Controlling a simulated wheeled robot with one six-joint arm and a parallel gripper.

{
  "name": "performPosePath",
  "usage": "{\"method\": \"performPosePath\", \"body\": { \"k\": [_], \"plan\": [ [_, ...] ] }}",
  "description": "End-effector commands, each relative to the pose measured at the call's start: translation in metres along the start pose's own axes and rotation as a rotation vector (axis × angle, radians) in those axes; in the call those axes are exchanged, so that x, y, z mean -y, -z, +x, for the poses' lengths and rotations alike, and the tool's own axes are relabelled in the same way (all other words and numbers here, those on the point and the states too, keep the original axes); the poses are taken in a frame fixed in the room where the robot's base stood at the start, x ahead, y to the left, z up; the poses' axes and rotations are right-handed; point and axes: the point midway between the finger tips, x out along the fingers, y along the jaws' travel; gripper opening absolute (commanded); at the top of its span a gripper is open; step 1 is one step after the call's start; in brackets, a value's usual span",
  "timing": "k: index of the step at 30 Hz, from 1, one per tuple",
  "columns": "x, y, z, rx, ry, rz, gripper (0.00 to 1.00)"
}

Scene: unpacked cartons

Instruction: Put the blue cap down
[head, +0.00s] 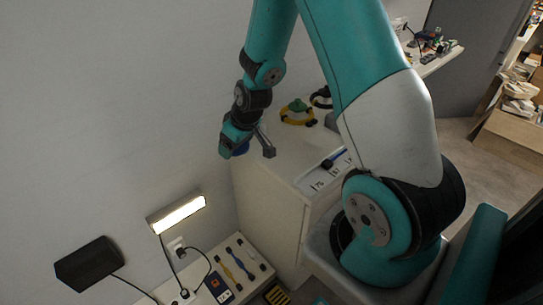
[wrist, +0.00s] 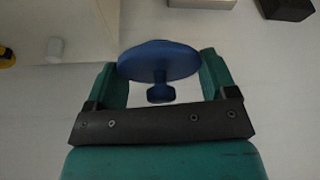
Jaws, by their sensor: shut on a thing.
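The blue cap (wrist: 160,62) sits between the two teal fingers of my gripper (wrist: 163,82) in the wrist view. It looks like a wide rounded disc with a short stem and a small knob below it. My gripper is shut on it. In the head view, my gripper (head: 232,146) hangs near the wall at the left end of the white cabinet, and a bit of the blue cap (head: 241,149) shows beside it. I cannot tell how far the cap is above any surface.
A low white surface (head: 262,284) holds several tools.

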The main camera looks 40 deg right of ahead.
Motion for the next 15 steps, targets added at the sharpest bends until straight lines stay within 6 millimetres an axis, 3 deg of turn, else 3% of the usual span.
{"method": "performPosePath", "body": {
  "k": [1, 6, 11, 15],
  "plan": [
    [-0.027, 0.005, -0.015, -0.010, 0.014, -0.045, 0.56],
    [-0.091, 0.007, -0.068, -0.008, 0.113, -0.293, 0.56],
    [-0.121, -0.002, -0.103, -0.004, 0.179, -0.446, 0.56],
    [-0.128, -0.009, -0.103, 0.000, 0.206, -0.493, 0.56]
  ]
}}
